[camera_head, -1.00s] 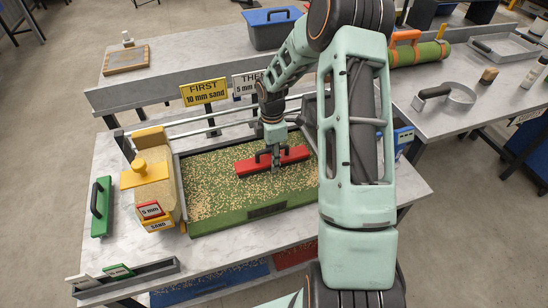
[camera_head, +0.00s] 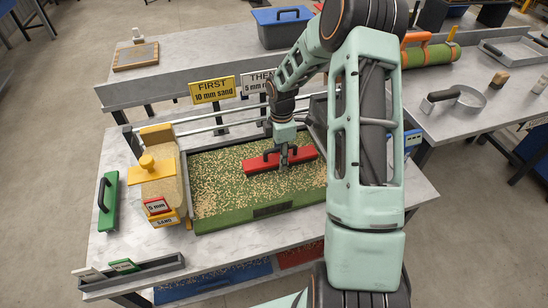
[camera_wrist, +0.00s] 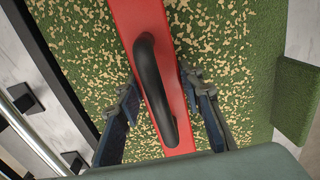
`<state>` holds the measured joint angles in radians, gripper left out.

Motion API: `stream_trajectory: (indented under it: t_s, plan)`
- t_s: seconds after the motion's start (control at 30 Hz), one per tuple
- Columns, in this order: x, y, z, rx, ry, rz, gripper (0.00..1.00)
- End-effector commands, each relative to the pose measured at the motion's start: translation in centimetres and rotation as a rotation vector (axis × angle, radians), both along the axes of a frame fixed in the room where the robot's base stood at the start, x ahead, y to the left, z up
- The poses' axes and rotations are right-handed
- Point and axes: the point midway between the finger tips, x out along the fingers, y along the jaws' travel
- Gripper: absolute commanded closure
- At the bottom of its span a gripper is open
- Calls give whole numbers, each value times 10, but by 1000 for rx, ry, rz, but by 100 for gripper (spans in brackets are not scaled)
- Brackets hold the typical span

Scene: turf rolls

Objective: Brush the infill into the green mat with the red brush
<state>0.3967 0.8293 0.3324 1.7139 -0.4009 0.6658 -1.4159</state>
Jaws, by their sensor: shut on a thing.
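The green mat (camera_head: 226,209) lies in a grey frame on the table, strewn with pale grains of infill, also seen in the wrist view (camera_wrist: 222,85). The red brush (camera_head: 259,164) lies across the mat's upper middle. In the wrist view the red brush (camera_wrist: 138,15) has a black arched handle. My gripper (camera_head: 286,153) is above the brush with its fingers on either side of the black handle. My gripper (camera_wrist: 160,90) is shut on the handle in the wrist view. The brush's underside is hidden.
A yellow sand box (camera_head: 165,187) stands at the mat's left end. A green brush (camera_head: 108,200) with a black handle lies further left. A sign reading FIRST 10 mm sand (camera_head: 212,90) stands behind the mat, beside a partly hidden second sign. A rail runs behind the mat.

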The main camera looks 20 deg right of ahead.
Motion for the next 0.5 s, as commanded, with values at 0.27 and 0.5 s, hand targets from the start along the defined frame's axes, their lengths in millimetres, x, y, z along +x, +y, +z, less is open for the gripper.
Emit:
stream_trajectory:
  t_s: [0.27,0.5]
  plan:
    - [0,-3,0,0,-1,1,94]
    - [8,11,-1,1,-2,3,94]
